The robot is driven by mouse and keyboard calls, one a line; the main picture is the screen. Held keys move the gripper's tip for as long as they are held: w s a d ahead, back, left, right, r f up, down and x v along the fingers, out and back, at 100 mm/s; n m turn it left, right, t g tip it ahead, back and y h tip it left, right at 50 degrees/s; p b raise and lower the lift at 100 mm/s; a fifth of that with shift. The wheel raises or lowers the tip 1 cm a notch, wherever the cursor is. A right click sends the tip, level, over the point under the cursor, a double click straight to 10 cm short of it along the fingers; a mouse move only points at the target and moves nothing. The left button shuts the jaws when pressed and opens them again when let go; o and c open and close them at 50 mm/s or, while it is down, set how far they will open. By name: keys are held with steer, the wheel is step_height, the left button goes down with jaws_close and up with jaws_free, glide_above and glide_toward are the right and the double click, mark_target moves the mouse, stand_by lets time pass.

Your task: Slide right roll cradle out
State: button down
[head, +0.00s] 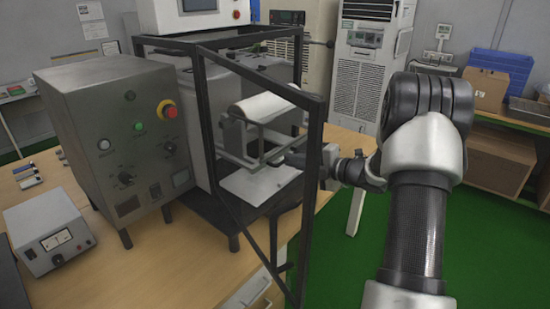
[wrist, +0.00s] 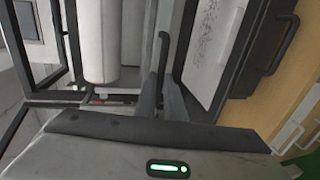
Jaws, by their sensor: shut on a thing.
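The roll cradle (head: 246,150) is a grey metal frame inside the machine's open black door frame. It bears a white roll (head: 262,107), which also shows at the upper left in the wrist view (wrist: 97,40). My gripper (head: 284,160) reaches in from the right at the cradle's front. In the wrist view my gripper (wrist: 160,98) is shut on a dark, thin bent handle (wrist: 163,48), which seems to belong to the cradle. The door frame and my gripper hide part of the hold in the head view.
The open black door frame (head: 313,180) stands close to my arm. A control box (head: 112,135) with a red stop button stands left, and a small power unit (head: 48,232) lies on the wooden table (head: 185,260). Green floor (head: 480,240) is clear at the right.

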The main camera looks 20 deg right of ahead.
steer(key=f+b+v, duration=0.1)
steer(key=v, duration=0.6)
steer(key=shift+s+d+f, duration=0.2)
steer(key=shift+s+f, duration=0.05)
steer(key=shift+s, duration=0.05)
steer(key=c, duration=1.8)
jaws_free()
steer(key=shift+c, duration=0.2)
steer(key=v, duration=1.7)
steer(key=shift+p, duration=0.3)
steer(key=shift+s+d, duration=0.15)
steer(key=shift+s, duration=0.05)
